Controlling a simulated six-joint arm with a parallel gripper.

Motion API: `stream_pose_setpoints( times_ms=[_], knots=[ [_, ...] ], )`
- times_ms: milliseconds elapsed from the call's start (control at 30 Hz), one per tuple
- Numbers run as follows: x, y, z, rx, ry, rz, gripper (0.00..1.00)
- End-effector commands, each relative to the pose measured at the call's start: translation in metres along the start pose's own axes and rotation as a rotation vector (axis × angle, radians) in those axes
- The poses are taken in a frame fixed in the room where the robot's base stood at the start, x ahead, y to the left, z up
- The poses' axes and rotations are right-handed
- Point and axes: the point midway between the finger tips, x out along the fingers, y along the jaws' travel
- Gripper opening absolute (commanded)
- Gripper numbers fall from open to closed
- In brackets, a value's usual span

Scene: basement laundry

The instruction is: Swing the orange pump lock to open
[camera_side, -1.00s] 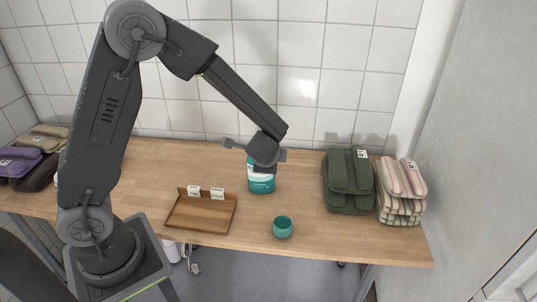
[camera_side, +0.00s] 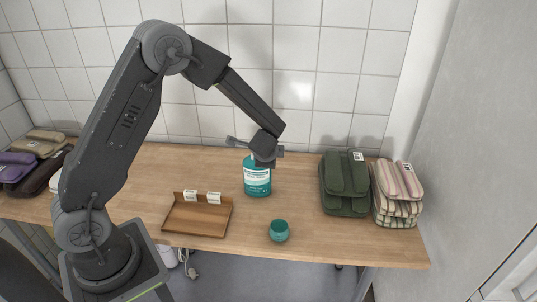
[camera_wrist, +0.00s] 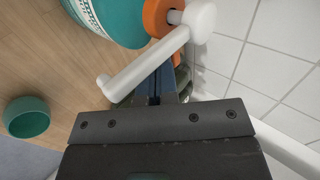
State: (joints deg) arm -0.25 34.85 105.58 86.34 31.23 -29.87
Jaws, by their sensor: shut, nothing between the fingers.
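A teal pump bottle (camera_side: 257,182) with a white label stands upright on the wooden table. In the wrist view the bottle (camera_wrist: 118,20) is at the top left. Its orange pump lock (camera_wrist: 158,17) sits around the neck, under the white pump head (camera_wrist: 198,20). The white spout (camera_wrist: 148,64) slants down to the left, in front of part of my fingers. My gripper (camera_wrist: 155,85) is shut and empty beside the lock. In the side view my gripper (camera_side: 264,160) is at the bottle's top and hides most of the pump and the lock.
A teal cup (camera_side: 279,231) stands in front of the bottle. A wooden tray (camera_side: 197,220) with two small cards is to the left. Green (camera_side: 345,185) and striped (camera_side: 397,195) folded stacks are at the right. A tiled wall is behind.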

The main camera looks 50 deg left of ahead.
Motion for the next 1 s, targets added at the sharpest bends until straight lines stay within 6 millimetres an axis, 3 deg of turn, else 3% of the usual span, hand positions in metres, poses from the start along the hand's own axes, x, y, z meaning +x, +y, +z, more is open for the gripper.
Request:
stream_pose_setpoints(
  times_ms=[367,1000],
  knots=[
    [0.004,-0.004,-0.005,-0.089,-0.094,0.000,0.00],
    [0.027,-0.024,-0.011,-0.487,-0.526,0.001,0.00]
  ],
)
